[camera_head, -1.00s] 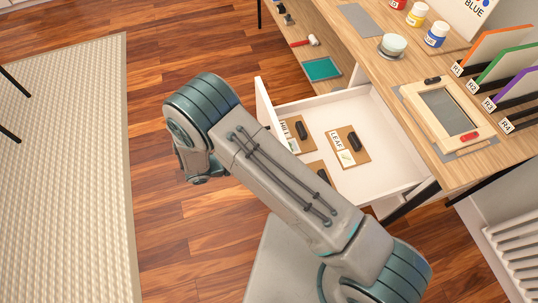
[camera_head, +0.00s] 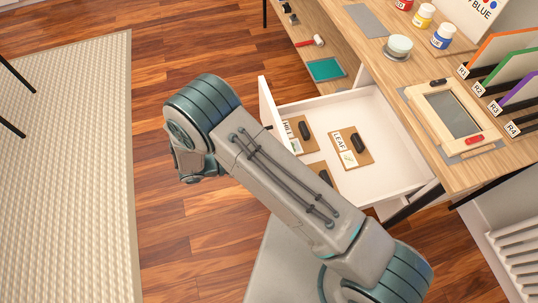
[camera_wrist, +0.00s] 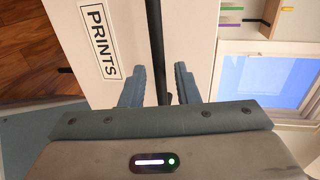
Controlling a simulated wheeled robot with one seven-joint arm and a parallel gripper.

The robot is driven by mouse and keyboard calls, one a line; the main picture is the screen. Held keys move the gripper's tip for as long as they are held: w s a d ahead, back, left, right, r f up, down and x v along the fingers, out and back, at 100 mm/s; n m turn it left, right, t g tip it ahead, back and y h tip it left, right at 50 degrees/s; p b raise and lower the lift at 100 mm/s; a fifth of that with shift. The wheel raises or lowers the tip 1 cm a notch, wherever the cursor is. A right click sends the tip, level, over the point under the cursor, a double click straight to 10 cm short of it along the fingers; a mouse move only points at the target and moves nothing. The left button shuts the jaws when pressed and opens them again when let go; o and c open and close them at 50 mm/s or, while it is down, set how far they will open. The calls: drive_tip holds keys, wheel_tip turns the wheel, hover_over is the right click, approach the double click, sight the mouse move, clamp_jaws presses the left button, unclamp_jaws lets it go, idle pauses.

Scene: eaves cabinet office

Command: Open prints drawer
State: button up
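The prints drawer (camera_head: 395,178) is white and stands well out from the desk in the head view. Its front (camera_head: 266,103) faces left. In the wrist view the drawer front (camera_wrist: 82,22) fills the middle and carries a PRINTS label (camera_wrist: 96,40). A long dark bar handle (camera_wrist: 154,35) runs between the two fingers of my gripper (camera_wrist: 160,80). In the head view my arm hides the gripper and handle.
Boards marked HILL (camera_head: 303,133) and LEAF (camera_head: 352,150) lie in the drawer. The desk (camera_head: 385,70) bears jars, a wooden frame (camera_head: 452,115) and a rack of coloured panels. A radiator (camera_head: 518,250) stands at lower right. Open wood floor and a rug (camera_head: 70,160) lie left.

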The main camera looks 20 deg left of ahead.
drive_tip(key=b+v, duration=0.1)
drive_tip(key=v, duration=1)
drive_tip(key=shift+s+a, duration=0.2)
drive_tip(key=shift+a, duration=0.15)
drive_tip(key=shift+s, duration=0.1)
